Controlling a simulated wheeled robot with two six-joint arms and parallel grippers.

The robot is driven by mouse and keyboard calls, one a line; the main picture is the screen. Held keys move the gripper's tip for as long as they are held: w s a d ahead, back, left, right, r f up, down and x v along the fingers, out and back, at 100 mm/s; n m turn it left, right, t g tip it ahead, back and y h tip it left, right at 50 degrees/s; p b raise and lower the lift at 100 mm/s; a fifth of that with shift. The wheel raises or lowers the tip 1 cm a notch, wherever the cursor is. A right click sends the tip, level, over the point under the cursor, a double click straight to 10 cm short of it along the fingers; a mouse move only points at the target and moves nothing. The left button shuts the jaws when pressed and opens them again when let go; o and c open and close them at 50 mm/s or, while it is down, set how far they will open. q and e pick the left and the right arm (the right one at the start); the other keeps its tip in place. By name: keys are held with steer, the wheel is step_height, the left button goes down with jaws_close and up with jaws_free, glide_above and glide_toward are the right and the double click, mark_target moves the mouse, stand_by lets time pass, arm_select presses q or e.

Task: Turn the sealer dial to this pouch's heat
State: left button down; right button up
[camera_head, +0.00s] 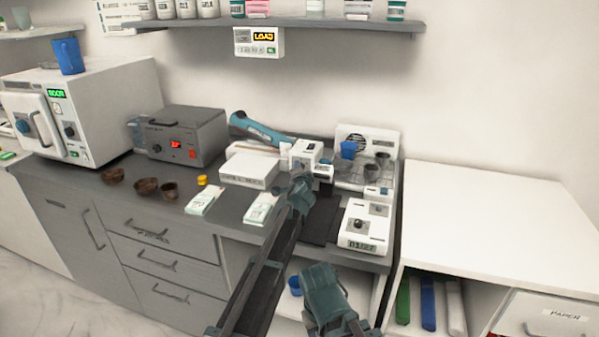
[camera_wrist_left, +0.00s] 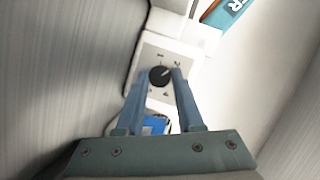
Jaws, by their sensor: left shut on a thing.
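The sealer's white control box (camera_head: 305,153) stands on the counter, beside a long teal arm (camera_head: 262,130). In the left wrist view, its white face (camera_wrist_left: 150,55) carries a black round dial (camera_wrist_left: 160,76) with small marks around it. My left gripper (camera_head: 300,190) reaches the front of the box; in the wrist view its fingers (camera_wrist_left: 157,78) are shut on the dial. The marks are too small to read. Two white-and-green packets (camera_head: 203,201) (camera_head: 262,208) lie at the counter's front edge; their print is unreadable. My right gripper (camera_head: 325,295) is low in front of the counter, its fingertips unclear.
A white box (camera_head: 248,170) lies left of the sealer. A white device (camera_head: 365,226) showing "01/27" stands to the right, with a wire rack (camera_head: 345,175) behind. A grey device (camera_head: 180,137), brown bowls (camera_head: 147,186) and a white oven-like machine (camera_head: 100,105) are further left.

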arm_select(q)
steer(key=c, duration=0.5)
jaws_free()
steer(key=shift+c, duration=0.2)
steer(key=s+r+p, duration=0.1)
steer(key=s, duration=0.8)
steer(key=s+r+p, duration=0.1)
steer(key=s, duration=0.3)
steer(key=shift+s+d+r+p, duration=0.15)
steer(key=shift+s+r+p, duration=0.15)
steer(key=shift+r+p, duration=0.05)
arm_select(e)
step_height(320, 180, up, 3)
steer(key=shift+f, duration=0.2)
